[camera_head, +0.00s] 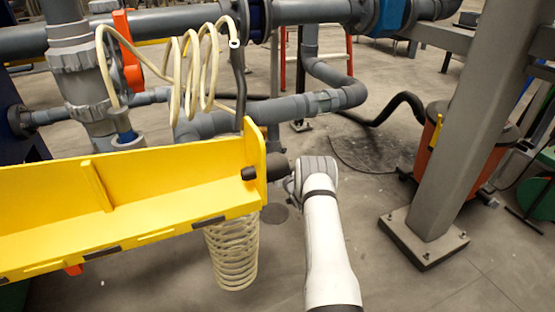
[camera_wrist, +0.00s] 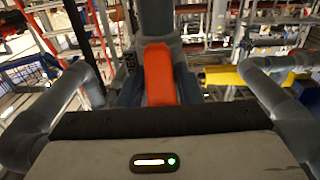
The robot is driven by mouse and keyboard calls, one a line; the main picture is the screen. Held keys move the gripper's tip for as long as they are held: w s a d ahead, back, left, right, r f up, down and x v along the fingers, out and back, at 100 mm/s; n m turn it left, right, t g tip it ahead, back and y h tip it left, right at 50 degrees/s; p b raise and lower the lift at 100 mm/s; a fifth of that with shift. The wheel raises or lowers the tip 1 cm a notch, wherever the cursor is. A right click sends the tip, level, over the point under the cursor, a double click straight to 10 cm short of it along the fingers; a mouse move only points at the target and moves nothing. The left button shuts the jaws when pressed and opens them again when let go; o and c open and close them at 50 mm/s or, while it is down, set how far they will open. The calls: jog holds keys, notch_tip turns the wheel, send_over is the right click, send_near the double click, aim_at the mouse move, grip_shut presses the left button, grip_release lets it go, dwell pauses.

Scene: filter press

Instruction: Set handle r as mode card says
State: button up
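In the wrist view an orange handle (camera_wrist: 158,75) stands upright on a grey valve body, with part of a word, "EN", beside it. My gripper (camera_wrist: 165,70) has its two grey fingers wide apart, one to each side of the handle; neither appears to touch it. In the head view an orange-red handle (camera_head: 127,50) sits by a grey vertical pipe at upper left. I cannot tell whether it is the same handle, or which is handle r. My white arm shows at lower centre; my gripper is not discernible there. No mode card is readable.
A yellow beam (camera_head: 130,205) crosses the left of the head view, its end close to my arm. Pale coiled hoses (camera_head: 232,255) hang around it. Grey pipes (camera_head: 285,108) run behind. A grey post (camera_head: 450,130) stands at right.

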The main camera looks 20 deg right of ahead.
grip_shut()
jog(key=m, duration=0.1)
jog(key=a+m, duration=0.1)
jog(key=m, duration=0.1)
jog(key=shift+a+r, duration=0.15)
jog(key=shift+r, duration=0.05)
jog(key=m, duration=0.2)
jog(key=a+r+m, duration=0.1)
jog(key=m, duration=0.1)
jog(key=shift+w+a, duration=0.1)
jog(key=shift+a, duration=0.1)
jog(key=c, duration=0.6)
grip_release()
jog(key=m, duration=0.2)
jog(key=a+r+m, duration=0.1)
jog(key=m, duration=0.1)
jog(key=shift+a+r+m, duration=0.1)
jog(key=shift+r+m, duration=0.3)
jog(key=shift+m, duration=0.5)
grip_shut()
jog(key=shift+a+r+m+p, duration=0.1)
jog(key=shift+r+m+p, duration=0.15)
jog(key=shift+m, duration=0.75)
jog(key=shift+r+m+p, duration=0.1)
jog(key=shift+r+m, duration=0.1)
jog(key=shift+m, duration=0.8)
jog(key=shift+a+r+m+p, duration=0.1)
jog(key=shift+r+m+p, duration=0.15)
jog(key=shift+m, duration=0.75)
